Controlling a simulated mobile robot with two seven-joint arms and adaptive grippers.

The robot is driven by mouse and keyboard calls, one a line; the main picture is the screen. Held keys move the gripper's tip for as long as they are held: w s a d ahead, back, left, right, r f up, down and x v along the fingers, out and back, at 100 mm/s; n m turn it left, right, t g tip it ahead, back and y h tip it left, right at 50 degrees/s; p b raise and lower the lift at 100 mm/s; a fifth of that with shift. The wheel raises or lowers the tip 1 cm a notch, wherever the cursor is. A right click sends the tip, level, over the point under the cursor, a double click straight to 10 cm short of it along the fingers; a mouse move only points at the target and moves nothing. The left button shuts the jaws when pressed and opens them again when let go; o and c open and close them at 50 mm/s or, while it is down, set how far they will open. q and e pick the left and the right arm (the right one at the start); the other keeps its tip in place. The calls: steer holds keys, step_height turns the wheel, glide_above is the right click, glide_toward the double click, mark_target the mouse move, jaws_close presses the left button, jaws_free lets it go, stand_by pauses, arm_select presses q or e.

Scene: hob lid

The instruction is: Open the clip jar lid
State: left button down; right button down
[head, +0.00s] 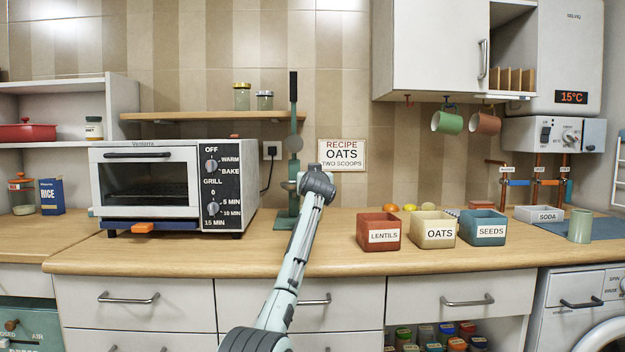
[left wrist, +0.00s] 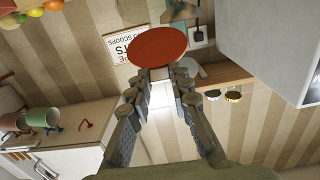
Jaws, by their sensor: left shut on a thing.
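A glass jar with a reddish lid (head: 21,183) stands at the far left of the head view, below the shelf; it may be the clip jar, and its clip is too small to make out. My left arm rises at the middle of the head view to the wrist (head: 316,182), which hides its fingers. In the left wrist view my left gripper (left wrist: 160,76) has its fingers drawn together on a red-orange round disc (left wrist: 157,46) at their tips. I cannot tell whether the disc is a lid. The jar at far left is well away from this gripper. My right gripper is out of view.
A toaster oven (head: 150,180) stands between the jar and my arm. A green lever stand (head: 285,220) is just left of my wrist. Three labelled bins stand right: lentils (head: 379,237), oats (head: 437,235), seeds (head: 486,232). A blue rice box (head: 52,196) is beside the jar.

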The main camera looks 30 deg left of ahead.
arm_select(q)
steer(key=shift+r, duration=0.15)
steer(key=c, duration=1.4)
jaws_free()
steer(key=shift+o, duration=0.2)
steer(key=shift+s+d, duration=0.1)
steer(key=v, duration=1.1)
steer(key=shift+s, duration=0.4)
steer(key=shift+d, duration=0.15)
